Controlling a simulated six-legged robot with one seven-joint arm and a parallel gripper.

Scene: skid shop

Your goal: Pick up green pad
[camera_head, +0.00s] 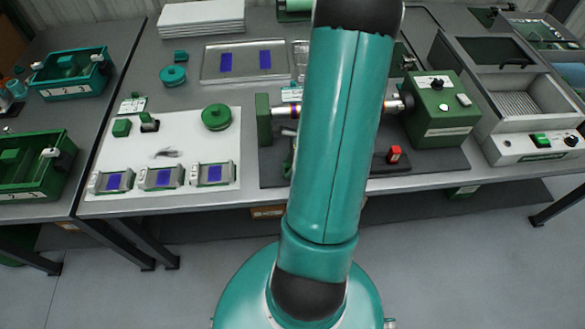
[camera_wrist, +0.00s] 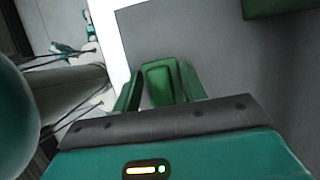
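A green block, likely the green pad (camera_wrist: 160,84), shows in the wrist view over the dark grey mat. My gripper (camera_wrist: 157,70) has its two green fingers apart, one on each side of the block. Narrow gaps seem to show between the block and the fingers, so it does not look gripped. I cannot tell how far below the fingertips it lies. In the head view my arm covers the gripper. A bit of green (camera_head: 288,165) shows just left of the arm on the dark mat; I cannot tell what it is.
A white mat (camera_head: 190,138) with a green block (camera_head: 121,128), a round green piece (camera_head: 216,117) and three metal fixtures lies left. A green machine box (camera_head: 438,110) and a red button (camera_head: 394,154) stand right of my arm. Green bins (camera_head: 40,190) are far left.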

